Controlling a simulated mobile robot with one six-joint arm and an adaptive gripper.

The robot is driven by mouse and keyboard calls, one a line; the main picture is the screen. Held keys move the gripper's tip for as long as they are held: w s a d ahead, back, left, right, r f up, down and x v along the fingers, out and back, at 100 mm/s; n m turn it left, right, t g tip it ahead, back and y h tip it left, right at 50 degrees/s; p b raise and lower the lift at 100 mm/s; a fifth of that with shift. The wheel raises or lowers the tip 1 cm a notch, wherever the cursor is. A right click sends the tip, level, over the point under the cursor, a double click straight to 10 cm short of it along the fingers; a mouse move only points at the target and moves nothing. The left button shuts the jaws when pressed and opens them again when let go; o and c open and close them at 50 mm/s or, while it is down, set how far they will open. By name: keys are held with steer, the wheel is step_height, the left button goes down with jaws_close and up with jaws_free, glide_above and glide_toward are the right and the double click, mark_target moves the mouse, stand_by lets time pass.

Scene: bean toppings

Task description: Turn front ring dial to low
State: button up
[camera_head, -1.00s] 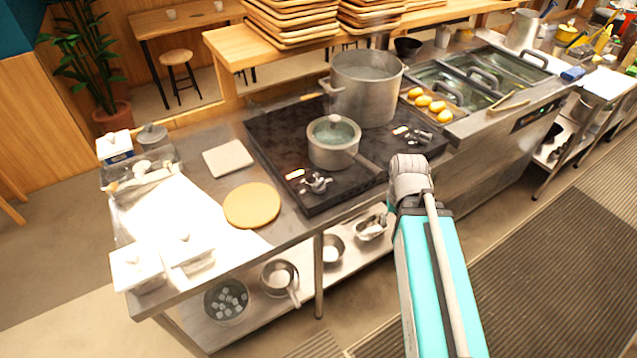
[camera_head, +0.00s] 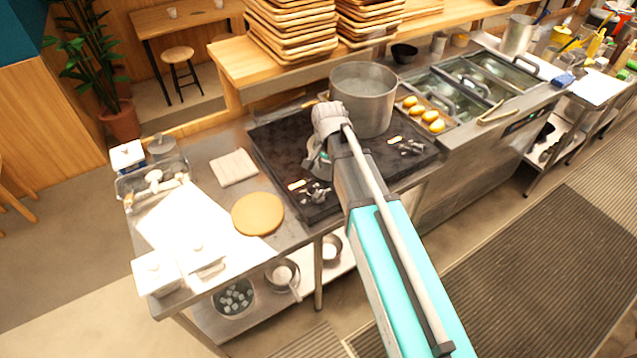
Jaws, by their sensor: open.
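The black hob (camera_head: 275,150) has two groups of metal dials on its near edge. The left dial group (camera_head: 318,193) shows beside a small orange-lit mark, left of my arm. The right dial group (camera_head: 411,147) also has an orange-lit mark, right of my arm. I cannot tell which is the front ring dial, or read any setting.
A large steel pot (camera_head: 365,95) stands at the hob's back. A tray of yellow items (camera_head: 424,115) lies to its right. A round wooden board (camera_head: 257,214) and a square light pad (camera_head: 233,167) lie left of the hob. Stacked wooden trays (camera_head: 290,30) stand behind.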

mark_target(319, 193)
steer(key=a, duration=0.1)
steer(key=w+a+r, duration=0.1)
steer(key=shift+a+r+m+p, duration=0.2)
steer(key=shift+a+m+p, duration=0.1)
steer(key=shift+m, duration=0.1)
steer(key=shift+f, duration=0.15)
step_height(319, 193, down, 14)
steer(key=b, duration=1.3)
steer(key=shift+r+b, duration=0.25)
steer(key=shift+b, duration=0.1)
jaws_close()
